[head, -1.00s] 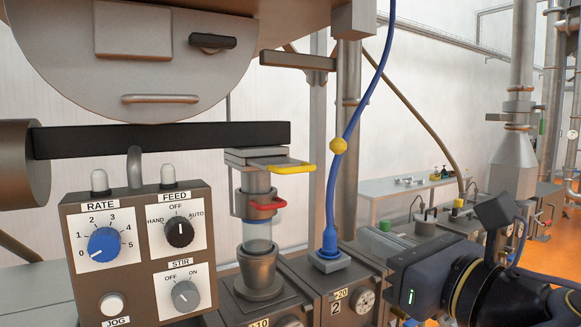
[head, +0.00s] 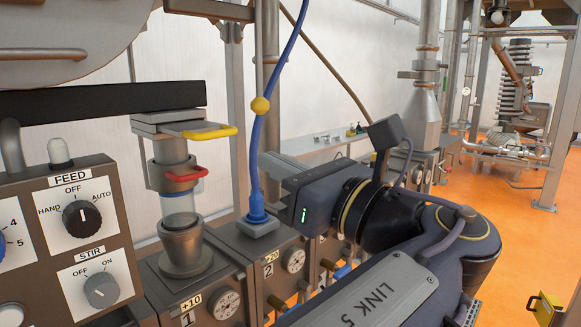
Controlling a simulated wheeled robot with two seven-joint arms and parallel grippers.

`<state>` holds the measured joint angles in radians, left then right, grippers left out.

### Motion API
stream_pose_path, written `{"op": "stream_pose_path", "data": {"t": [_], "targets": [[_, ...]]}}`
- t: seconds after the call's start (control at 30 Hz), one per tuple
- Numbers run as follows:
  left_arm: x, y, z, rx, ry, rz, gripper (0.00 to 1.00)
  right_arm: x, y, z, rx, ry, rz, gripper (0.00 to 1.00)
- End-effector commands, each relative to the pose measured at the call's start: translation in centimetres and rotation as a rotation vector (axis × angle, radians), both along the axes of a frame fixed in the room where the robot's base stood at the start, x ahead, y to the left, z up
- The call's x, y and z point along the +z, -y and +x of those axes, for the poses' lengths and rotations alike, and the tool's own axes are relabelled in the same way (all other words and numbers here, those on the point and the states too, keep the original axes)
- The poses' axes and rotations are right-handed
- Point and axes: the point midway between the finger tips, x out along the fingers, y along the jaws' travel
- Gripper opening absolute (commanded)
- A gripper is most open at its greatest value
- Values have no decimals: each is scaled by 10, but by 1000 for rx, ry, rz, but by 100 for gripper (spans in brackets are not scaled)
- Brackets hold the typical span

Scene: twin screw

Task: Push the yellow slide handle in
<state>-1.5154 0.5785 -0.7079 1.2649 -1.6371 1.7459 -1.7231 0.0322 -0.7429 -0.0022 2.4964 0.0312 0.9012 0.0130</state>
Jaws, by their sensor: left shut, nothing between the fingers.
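The yellow slide handle (head: 208,132) is a loop sticking out to the right from a flat slide plate (head: 165,122) at the top of the feed neck, under the black bar. A red handle (head: 187,174) sits below it on the same neck. My left gripper (head: 305,205) is to the right of the yellow handle and lower, apart from it, beyond the blue cable. It is shut and empty; its fingertips are hardly visible. My right gripper is not in view.
A blue cable (head: 252,160) with a yellow bead hangs between the handle and my gripper, down to a blue plug (head: 257,212). A control box (head: 75,230) with knobs stands at the left.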

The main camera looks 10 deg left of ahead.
Motion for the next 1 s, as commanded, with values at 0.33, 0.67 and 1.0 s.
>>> {"op": "stream_pose_path", "data": {"t": [0.33,0.67,1.0], "targets": [[14,-57,42,3,-2,-1,0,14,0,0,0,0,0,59],[16,-75,56,0,-1,1,0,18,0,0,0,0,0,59],[17,-78,58,2,-1,0,0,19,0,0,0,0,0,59]]}}
